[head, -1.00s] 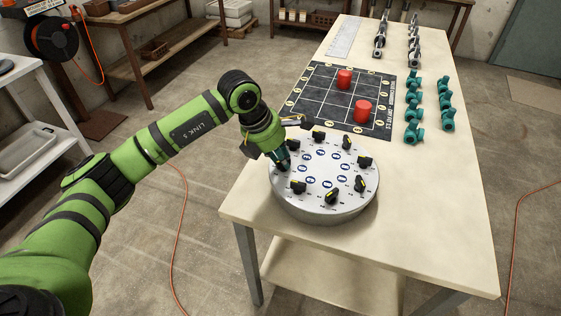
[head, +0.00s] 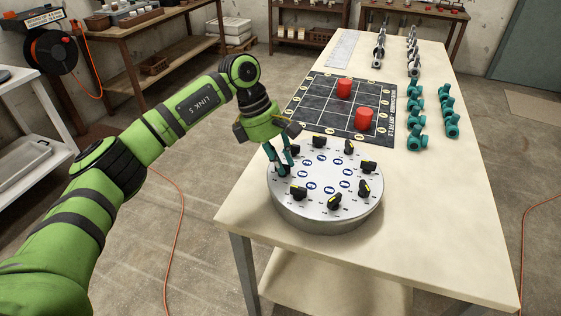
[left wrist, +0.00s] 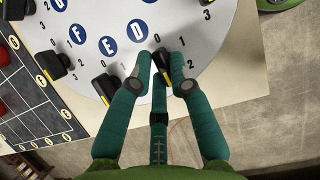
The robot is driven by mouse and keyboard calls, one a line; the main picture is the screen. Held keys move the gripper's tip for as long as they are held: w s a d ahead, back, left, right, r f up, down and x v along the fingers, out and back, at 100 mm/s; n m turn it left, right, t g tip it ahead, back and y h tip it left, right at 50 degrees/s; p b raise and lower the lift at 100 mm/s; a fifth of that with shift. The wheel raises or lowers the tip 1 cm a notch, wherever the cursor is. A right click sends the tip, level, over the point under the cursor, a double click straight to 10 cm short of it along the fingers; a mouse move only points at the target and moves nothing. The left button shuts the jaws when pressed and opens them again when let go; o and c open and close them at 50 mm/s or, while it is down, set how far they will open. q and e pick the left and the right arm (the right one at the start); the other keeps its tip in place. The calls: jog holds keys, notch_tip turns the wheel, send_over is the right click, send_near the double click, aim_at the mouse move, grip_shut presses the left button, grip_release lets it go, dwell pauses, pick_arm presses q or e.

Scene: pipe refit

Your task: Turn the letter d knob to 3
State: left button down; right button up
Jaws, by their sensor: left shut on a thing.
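A round grey-white panel (head: 325,222) stands on the table with several black knobs around its rim, blue letter discs inside them and small numbers by each knob. My left gripper (head: 284,172) reaches down at the panel's left edge. In the left wrist view, the blue D (left wrist: 137,30) is just inside the knob (left wrist: 162,60) that sits between my left fingertips (left wrist: 161,77). My right gripper is out of view.
Neighbouring knobs, such as the one by E (left wrist: 104,87), stand close to my fingers. A black grid mat (head: 316,99) with two red cylinders (head: 364,120) lies behind the panel. Teal pipe fittings (head: 451,124) and grey metal fittings stand further right. The table's front right is clear.

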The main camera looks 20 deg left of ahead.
pick_arm(q)
jog(key=shift+m, duration=0.3)
jog(key=c, duration=1.1)
grip_release()
jog(key=shift+c, duration=0.2)
jog(key=v, duration=1.2)
jog(key=shift+w+d, duration=0.1)
